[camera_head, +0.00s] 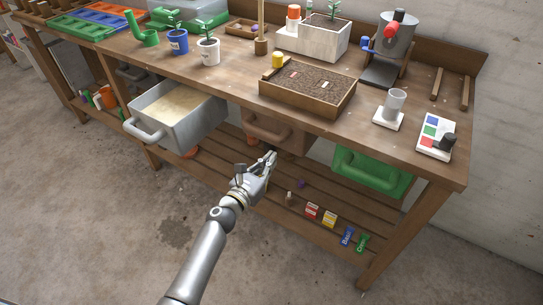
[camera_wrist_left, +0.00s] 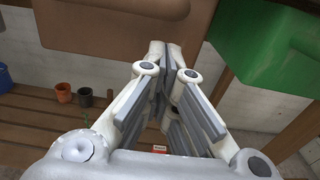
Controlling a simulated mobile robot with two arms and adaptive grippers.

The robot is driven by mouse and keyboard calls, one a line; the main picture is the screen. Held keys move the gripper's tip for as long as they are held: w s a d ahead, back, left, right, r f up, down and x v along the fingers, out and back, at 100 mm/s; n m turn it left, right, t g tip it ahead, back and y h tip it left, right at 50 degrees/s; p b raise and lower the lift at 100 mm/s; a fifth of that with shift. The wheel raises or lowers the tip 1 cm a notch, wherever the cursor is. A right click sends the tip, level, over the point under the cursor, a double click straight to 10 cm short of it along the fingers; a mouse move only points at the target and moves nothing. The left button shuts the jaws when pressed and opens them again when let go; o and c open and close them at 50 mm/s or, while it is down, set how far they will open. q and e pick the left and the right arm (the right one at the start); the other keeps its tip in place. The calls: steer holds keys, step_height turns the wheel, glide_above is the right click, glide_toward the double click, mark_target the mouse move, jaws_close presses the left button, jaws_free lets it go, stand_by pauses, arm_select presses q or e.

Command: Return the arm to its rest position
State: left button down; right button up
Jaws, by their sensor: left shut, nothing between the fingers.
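My left gripper (camera_head: 266,163) is in the head view, in front of the bench and just below the brown drawer (camera_head: 268,131). It is shut with nothing between its fingers. In the left wrist view the fingers (camera_wrist_left: 176,95) stand close together, under the brown drawer (camera_wrist_left: 110,30). My left arm (camera_head: 205,255) reaches up from the bottom of the head view. My right gripper is not in view.
The grey drawer (camera_head: 178,125) stands pulled out to the left of my gripper. The green bin (camera_head: 372,172) hangs to its right. The slatted lower shelf (camera_head: 275,215) holds small packets and a few pots. The floor in front is clear.

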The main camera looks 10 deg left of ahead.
arm_select(q)
steer(key=shift+v, duration=3.35)
steer(key=s+f+m+g+y+p, duration=0.1)
steer(key=s+f+m+g, duration=0.2)
steer(key=s+f+m, duration=0.5)
steer(key=s+a+f+m+g+y, duration=0.1)
steer(key=s+f+m+g, duration=0.3)
steer(key=f, duration=0.9)
steer(key=s+f+m+g+y+p, duration=0.1)
steer(key=s+f+m+g, duration=0.1)
steer(key=s+f+m, duration=0.6)
steer(key=s+a+f+m+g+y, duration=0.1)
steer(key=s+f+m, duration=0.3)
steer(key=s, duration=0.5)
steer(key=s+a+f+m+g+y+p, duration=0.1)
steer(key=s+a+f+m+g, duration=0.2)
steer(key=s, duration=0.6)
steer(key=s+a+f+m+g+y, duration=0.1)
steer(key=s+a+f+m+g, duration=0.2)
steer(key=s+f+m, duration=0.4)
steer(key=s, duration=0.3)
steer(key=shift+a+m+p, duration=0.3)
steer(key=shift+a, duration=0.05)
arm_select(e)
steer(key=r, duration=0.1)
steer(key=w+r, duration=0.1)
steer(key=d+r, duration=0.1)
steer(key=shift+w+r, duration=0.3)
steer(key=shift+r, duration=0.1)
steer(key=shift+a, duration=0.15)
